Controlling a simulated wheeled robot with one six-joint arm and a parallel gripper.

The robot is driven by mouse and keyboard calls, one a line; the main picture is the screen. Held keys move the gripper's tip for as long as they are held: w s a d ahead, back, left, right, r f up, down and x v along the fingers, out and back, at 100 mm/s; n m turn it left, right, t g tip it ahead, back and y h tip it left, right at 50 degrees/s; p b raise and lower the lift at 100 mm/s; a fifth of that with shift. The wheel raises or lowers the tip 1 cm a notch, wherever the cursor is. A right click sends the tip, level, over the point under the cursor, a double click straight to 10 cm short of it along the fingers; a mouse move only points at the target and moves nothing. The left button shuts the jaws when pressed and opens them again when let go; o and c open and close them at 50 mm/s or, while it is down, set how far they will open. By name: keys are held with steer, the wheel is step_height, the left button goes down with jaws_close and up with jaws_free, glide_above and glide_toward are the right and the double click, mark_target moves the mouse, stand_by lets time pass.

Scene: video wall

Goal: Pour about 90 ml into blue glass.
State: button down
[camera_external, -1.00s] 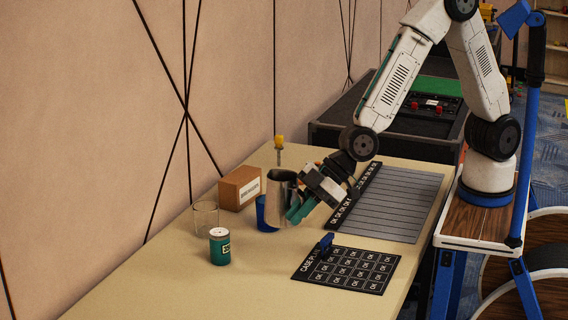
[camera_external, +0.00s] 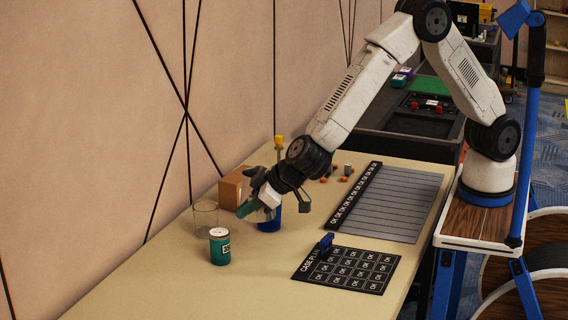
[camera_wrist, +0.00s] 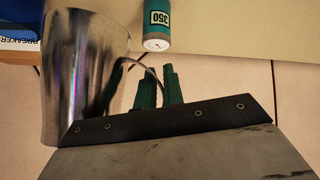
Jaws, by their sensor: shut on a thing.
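The blue glass (camera_external: 269,222) stands on the table, its upper part hidden behind my gripper. My gripper (camera_external: 250,208) is over the table beside the blue glass, its teal fingers toward the left. In the wrist view, the green fingers (camera_wrist: 159,88) are shut on the handle of a shiny metal pitcher (camera_wrist: 85,75). The liquid and the level in the glass cannot be seen.
A clear glass (camera_external: 205,216) and a green can (camera_external: 220,247) stand to the left. A brown box (camera_external: 233,188) stands behind the gripper. A black CASE PLAN board (camera_external: 346,270) and a striped grey mat (camera_external: 390,205) lie to the right. The front table is clear.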

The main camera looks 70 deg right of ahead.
steer(key=shift+m+h, duration=0.3)
steer(key=shift+m, duration=0.1)
steer(key=f, duration=0.9)
steer(key=shift+w+f, duration=0.2)
steer(key=shift+w, duration=0.2)
steer(key=shift+w+r, duration=0.1)
